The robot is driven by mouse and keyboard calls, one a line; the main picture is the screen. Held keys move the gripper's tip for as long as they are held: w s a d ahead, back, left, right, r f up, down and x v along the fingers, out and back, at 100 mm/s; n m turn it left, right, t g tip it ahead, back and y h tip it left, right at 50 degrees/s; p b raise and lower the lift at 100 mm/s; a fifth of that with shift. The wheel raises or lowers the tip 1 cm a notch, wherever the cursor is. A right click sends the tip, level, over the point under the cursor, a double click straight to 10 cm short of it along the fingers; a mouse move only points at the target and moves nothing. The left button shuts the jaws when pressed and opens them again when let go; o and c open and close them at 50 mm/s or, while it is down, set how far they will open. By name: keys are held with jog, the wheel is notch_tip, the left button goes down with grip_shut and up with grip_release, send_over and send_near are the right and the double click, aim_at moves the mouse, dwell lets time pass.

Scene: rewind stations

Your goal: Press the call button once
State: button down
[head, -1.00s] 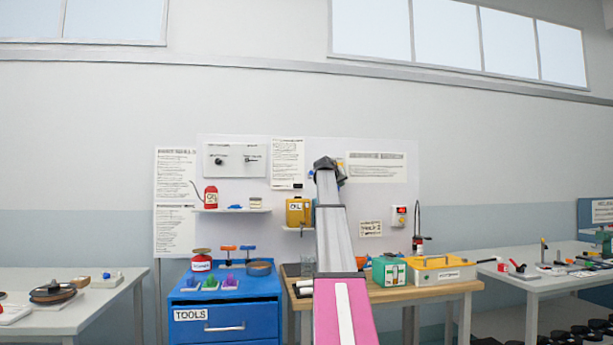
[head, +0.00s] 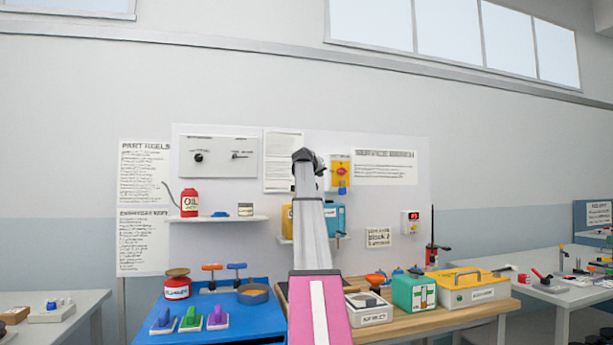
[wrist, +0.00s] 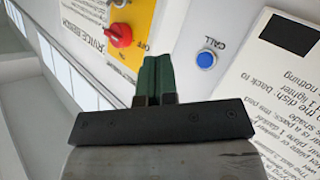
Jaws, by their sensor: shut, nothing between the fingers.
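The call button is a round blue button (wrist: 206,60) on a white plate marked CALL, in the upper right of the wrist view. My gripper (wrist: 155,59) has dark green fingers shut together with nothing between them. In the wrist view its tips show to the left of the button, apart from it, between it and the yellow switch box. In the head view my arm reaches up to the back panel (head: 400,210); its dark end covers the button's area, and the fingers cannot be made out.
A yellow switch box (wrist: 130,35) with a red knob (wrist: 118,35) is close to my fingers. A printed sheet (wrist: 270,95) lies on the button's other side. Below stand a blue tool cabinet (head: 255,300) and a wooden bench (head: 440,318) with a green box (head: 414,292) and yellow case (head: 466,288).

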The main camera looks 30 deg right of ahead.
jog(key=shift+w, duration=0.15)
jog(key=shift+w, duration=0.1)
jog(key=w+d, duration=0.2)
jog(key=w, duration=0.6)
jog(key=shift+w, duration=0.15)
dwell(0.4)
jog(key=shift+w, duration=0.15)
dwell(1.8)
jog(key=shift+w+d, duration=0.1)
jog(key=shift+w, duration=0.2)
jog(key=shift+w+d, duration=0.1)
jog(key=shift+w, duration=0.25)
dwell(0.9)
jog(key=shift+s, duration=0.1)
jog(key=shift+s+a, duration=0.2)
jog(key=shift+s, duration=0.5)
